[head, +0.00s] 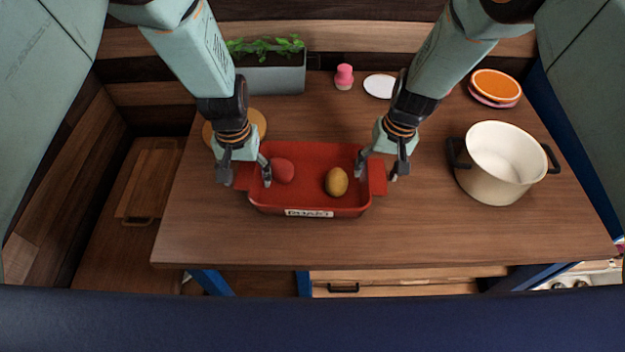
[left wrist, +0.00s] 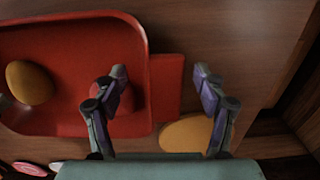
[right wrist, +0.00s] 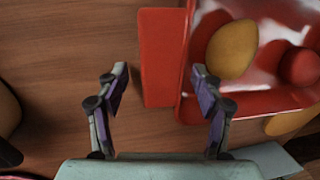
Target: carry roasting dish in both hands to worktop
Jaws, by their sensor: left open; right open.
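The red roasting dish (head: 310,160) sits on a wooden surface (head: 270,240), a white label on its near side. It holds a red round item (head: 283,170) and a yellow-brown oval item (head: 336,181). My left gripper (head: 245,177) is open at the dish's left handle. In the left wrist view the handle (left wrist: 167,85) shows between its fingers (left wrist: 160,76). My right gripper (head: 377,173) is open at the right handle (head: 378,178). In the right wrist view that handle (right wrist: 160,60) also shows between the fingers (right wrist: 160,75). I cannot tell whether any finger touches the dish.
A cream pot (head: 500,170) with dark handles stands to the right. Behind are a planter (head: 272,78), a pink bottle-like item (head: 344,77), a white disc (head: 380,86) and stacked orange-topped plates (head: 496,86). A round tan disc (head: 258,122) lies behind the left gripper. The front strip is clear.

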